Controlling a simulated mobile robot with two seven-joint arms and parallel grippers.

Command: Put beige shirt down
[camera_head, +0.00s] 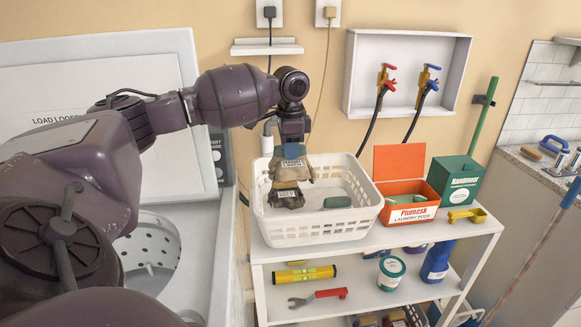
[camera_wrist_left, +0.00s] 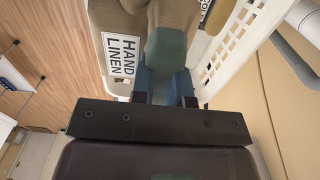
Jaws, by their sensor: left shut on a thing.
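My left gripper (camera_head: 291,150) reaches over the white basket (camera_head: 320,234) from above, with its fingers pointing down. It is shut on the beige shirt (camera_head: 297,171), which hangs bunched beneath the fingers over the left part of the basket. In the left wrist view, the beige shirt (camera_wrist_left: 118,18) carries a white "HAND LINEN" label, and a grey-green part lies at the blue fingers of the gripper (camera_wrist_left: 165,82). A dark piece with a label (camera_head: 287,197) shows just below the shirt. Whether the shirt touches the basket floor is hidden. My right gripper is out of view.
A green item (camera_head: 337,202) lies in the basket's right part. A red-orange box (camera_head: 408,214) and a green box (camera_head: 455,182) stand right of the basket on the white shelf (camera_head: 375,243). The open washer (camera_head: 150,250) is at left.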

